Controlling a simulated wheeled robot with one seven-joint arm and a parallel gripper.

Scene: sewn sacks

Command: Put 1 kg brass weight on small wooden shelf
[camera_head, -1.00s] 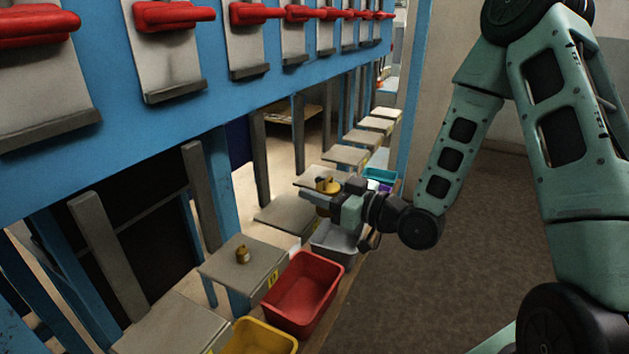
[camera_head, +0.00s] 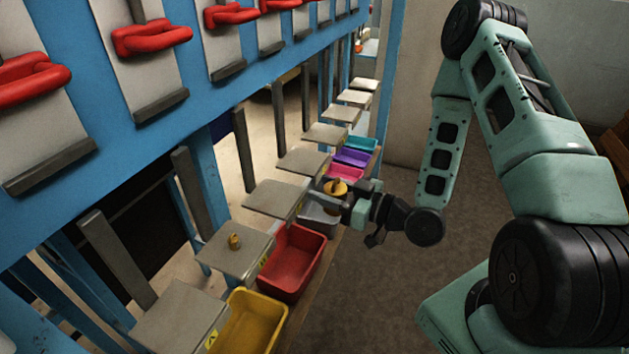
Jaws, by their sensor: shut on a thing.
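A large brass weight (camera_head: 335,188) is in my gripper (camera_head: 332,192), which is shut on it. It hangs above the row of bins, just right of the grey plates, near the grey bin (camera_head: 318,222). Its marking is too small to read. A smaller brass weight (camera_head: 235,241) stands upright on a nearer grey plate (camera_head: 220,254). A brown wooden piece (camera_head: 614,143) shows at the right edge; it is cut off, and I cannot tell whether it is the small wooden shelf.
Red (camera_head: 292,262), yellow (camera_head: 247,322), pink (camera_head: 345,173), purple and teal bins line the plates. A blue frame (camera_head: 190,60) with red handles stands on the left. The brown floor (camera_head: 380,270) on the right is mostly clear.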

